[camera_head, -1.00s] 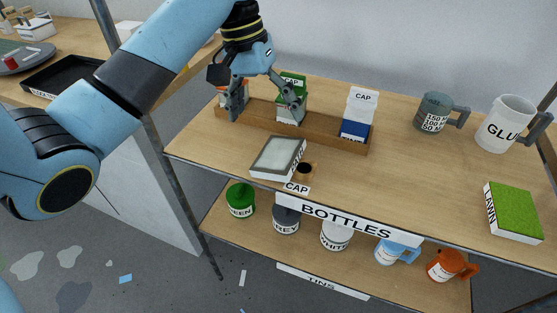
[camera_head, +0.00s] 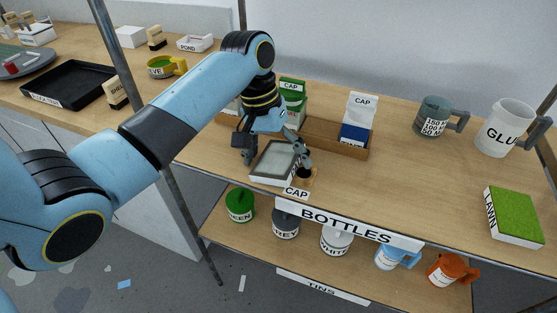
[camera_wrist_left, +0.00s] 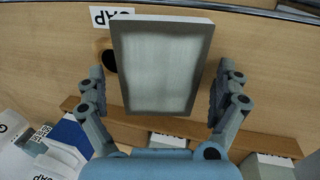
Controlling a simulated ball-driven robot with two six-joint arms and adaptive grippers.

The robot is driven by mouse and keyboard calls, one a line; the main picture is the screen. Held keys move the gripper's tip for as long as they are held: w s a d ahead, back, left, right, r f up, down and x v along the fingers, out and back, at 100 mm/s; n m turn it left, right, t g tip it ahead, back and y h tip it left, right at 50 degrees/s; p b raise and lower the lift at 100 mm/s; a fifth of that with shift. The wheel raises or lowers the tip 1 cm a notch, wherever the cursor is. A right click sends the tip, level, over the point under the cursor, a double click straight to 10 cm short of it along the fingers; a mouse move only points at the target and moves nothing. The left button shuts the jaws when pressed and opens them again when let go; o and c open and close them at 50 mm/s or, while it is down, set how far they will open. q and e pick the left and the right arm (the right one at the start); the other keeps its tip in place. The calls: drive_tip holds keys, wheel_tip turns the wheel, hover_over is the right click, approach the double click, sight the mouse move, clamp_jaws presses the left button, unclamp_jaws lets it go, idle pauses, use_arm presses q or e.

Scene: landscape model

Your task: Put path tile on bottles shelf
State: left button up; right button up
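A flat tile with a pale grey top and dark grey rim (camera_head: 272,162), apparently the path tile, lies on the upper shelf (camera_head: 400,185), whose front edge bears the BOTTLES label (camera_head: 345,222). My left gripper (camera_head: 276,156) is over the tile, with one finger at each side. In the left wrist view the tile (camera_wrist_left: 160,70) lies between the open fingers of the gripper (camera_wrist_left: 163,78), with a gap on both sides. Any lettering on the tile is hidden. My right gripper is not in view.
A wooden rack (camera_head: 320,132) with capped bottles stands behind the tile. A dark hole (camera_head: 304,172) and CAP label (camera_head: 296,193) are close by. A grey mug (camera_head: 434,117), white GLUE mug (camera_head: 505,128) and LAWN tile (camera_head: 515,214) stand right. The shelf's middle right is clear.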

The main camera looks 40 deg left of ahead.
use_arm(q)
drive_tip(key=c, duration=1.2)
drive_tip(key=shift+r, duration=0.1)
drive_tip(key=shift+c, duration=0.2)
